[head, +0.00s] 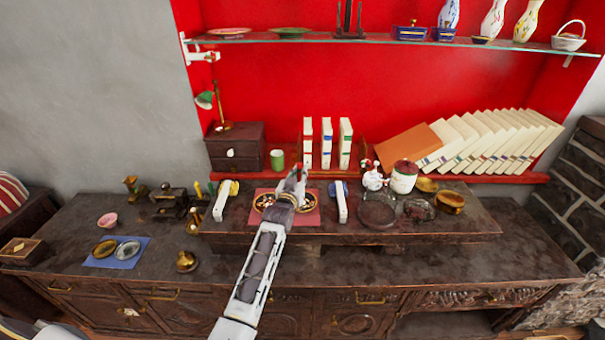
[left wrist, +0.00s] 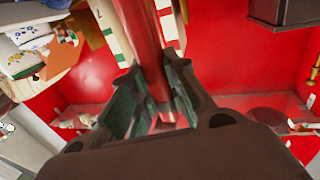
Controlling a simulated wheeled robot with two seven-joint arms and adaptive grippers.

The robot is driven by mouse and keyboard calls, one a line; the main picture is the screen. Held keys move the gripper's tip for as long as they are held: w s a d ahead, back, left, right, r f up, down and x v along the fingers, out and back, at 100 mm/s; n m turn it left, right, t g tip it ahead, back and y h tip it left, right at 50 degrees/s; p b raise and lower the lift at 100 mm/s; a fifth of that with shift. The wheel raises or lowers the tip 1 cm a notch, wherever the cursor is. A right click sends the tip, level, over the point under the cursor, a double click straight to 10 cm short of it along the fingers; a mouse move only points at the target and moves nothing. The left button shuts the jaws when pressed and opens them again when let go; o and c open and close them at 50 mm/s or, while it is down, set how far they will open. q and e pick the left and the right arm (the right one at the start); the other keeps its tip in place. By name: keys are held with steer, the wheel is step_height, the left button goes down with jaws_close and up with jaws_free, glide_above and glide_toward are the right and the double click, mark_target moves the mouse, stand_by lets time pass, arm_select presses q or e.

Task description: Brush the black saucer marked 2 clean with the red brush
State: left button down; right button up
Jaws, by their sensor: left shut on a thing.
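My left gripper (head: 292,186) reaches over the red mat (head: 308,219) on the raised wooden stand. In the left wrist view its fingers (left wrist: 152,105) are closed around a red rod, apparently the red brush's handle (left wrist: 146,45). The brush's bristles cannot be made out. Two round gold-rimmed saucers show on the mat, a left one (head: 262,203) and a right one (head: 307,204), partly hidden by the gripper. I cannot read any number, so I cannot tell which is the black saucer marked 2. My right gripper is not in view.
White upright blocks (head: 221,204) and (head: 341,204) flank the mat. Dark dishes (head: 377,214) and a red-and-white jar (head: 403,178) stand to the right. Books (head: 345,143) stand behind. A blue mat (head: 118,262) with two discs lies at left. The front counter is mostly clear.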

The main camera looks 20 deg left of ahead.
arm_select(q)
steer(key=shift+s+d+p, duration=0.2)
steer(key=shift+s+p, duration=0.3)
steer(key=shift+s, duration=0.1)
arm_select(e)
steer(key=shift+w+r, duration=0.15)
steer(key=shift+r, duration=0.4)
arm_select(q)
steer(key=shift+d, duration=0.1)
steer(key=shift+w+d, duration=0.35)
steer(key=shift+w, duration=0.4)
stand_by(0.3)
steer(key=shift+a, duration=0.1)
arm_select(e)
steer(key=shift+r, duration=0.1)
